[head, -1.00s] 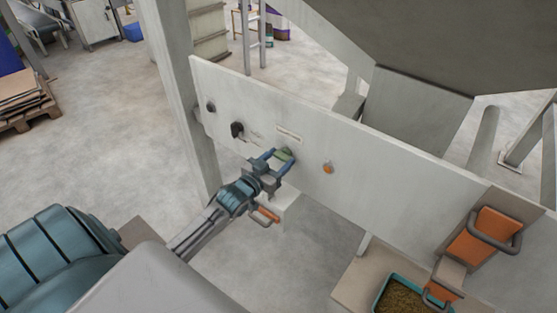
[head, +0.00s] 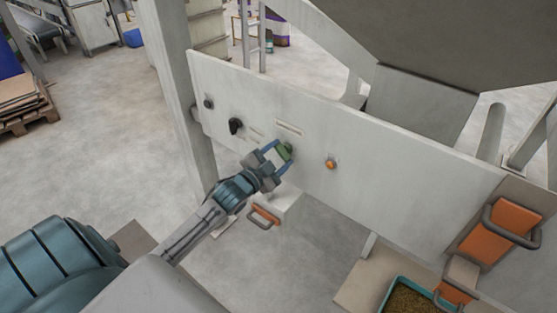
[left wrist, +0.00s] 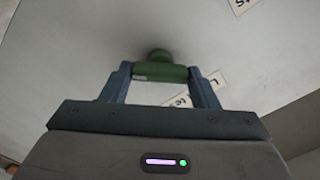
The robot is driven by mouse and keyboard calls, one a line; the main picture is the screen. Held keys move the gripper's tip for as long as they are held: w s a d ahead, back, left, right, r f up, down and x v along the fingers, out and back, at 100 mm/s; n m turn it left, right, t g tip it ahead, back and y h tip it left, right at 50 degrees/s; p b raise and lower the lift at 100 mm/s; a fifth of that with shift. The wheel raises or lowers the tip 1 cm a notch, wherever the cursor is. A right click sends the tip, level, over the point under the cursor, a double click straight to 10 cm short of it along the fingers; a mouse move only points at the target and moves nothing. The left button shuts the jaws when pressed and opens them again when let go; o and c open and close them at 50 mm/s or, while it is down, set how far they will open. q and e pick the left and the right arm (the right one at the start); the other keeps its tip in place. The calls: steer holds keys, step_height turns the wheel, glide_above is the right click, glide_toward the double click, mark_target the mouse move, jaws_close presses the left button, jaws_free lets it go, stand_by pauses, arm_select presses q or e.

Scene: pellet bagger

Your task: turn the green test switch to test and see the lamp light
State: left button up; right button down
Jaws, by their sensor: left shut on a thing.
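The green test switch (head: 285,151) sits on the pale panel (head: 400,183). My left gripper (head: 279,154) is shut on its green handle. In the left wrist view the green handle (left wrist: 160,73) lies crosswise between the two blue fingers of the left gripper (left wrist: 160,82), with its round stem against the panel behind. An orange lamp (head: 331,163) is on the panel to the right of the switch; I cannot tell whether it is lit. A label (head: 289,129) is above the switch, too small to read. My right gripper is not in view.
A black knob (head: 235,126) and a small dark button (head: 208,103) are on the panel to the left. An orange handle (head: 264,216) is below the gripper. At the lower right are orange clamps (head: 499,232) and a teal tray of pellets (head: 393,285).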

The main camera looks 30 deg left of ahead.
arm_select(q)
steer(key=shift+f+m+b, duration=0.1)
steer(key=shift+m+b, duration=0.35)
steer(key=shift+m, duration=1.05)
steer(key=o, duration=1)
